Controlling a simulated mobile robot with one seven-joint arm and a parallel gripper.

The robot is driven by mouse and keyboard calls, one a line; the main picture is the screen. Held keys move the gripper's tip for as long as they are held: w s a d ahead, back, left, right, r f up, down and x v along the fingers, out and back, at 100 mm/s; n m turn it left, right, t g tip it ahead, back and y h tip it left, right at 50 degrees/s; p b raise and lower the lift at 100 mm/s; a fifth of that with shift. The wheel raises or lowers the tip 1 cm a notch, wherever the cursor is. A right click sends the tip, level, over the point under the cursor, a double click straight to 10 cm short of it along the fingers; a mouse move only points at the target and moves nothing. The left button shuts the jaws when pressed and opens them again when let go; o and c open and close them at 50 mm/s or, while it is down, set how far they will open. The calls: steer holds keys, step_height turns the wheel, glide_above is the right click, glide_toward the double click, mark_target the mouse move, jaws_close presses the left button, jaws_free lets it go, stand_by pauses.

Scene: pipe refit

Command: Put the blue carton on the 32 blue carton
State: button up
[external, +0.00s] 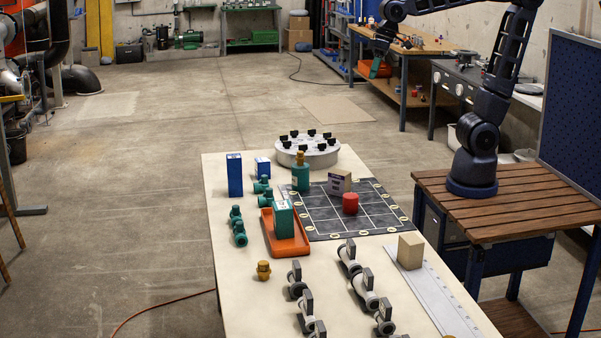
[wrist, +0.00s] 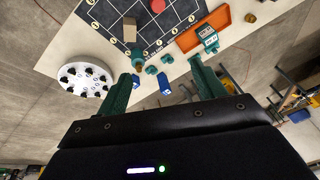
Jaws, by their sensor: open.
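Two blue cartons stand upright at the back left of the long table. The taller blue carton (external: 234,175) is on the left. The smaller blue carton (external: 262,167) is just right of it and a little farther back. Both carry pale marks too small to read, so I cannot tell which is the 32. Two blue shapes also show in the wrist view, the smaller carton (wrist: 136,80) partly by the left finger and the taller carton (wrist: 164,86) between the fingers. My gripper (external: 375,68) is open and empty, high up and well away from both.
The table holds a grey disc (external: 307,151) with black knobs, a teal bottle (external: 300,177), teal fittings, an orange tray (external: 287,246) with a green carton (external: 284,217), a dark grid mat (external: 325,217) with a red cylinder (external: 350,203), and grey valves. The front left is mostly clear.

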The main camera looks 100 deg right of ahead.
steer(key=s+a+f+n, duration=0.1)
steer(key=s+f+n, duration=0.1)
steer(key=s, duration=0.5)
steer(key=s+a+f+n+t, duration=0.1)
steer(key=s+a+f+n, duration=0.1)
steer(key=s, duration=0.6)
steer(key=shift+s+f+n, duration=0.15)
steer(key=shift+f+n, duration=0.15)
steer(key=shift+f, duration=0.6)
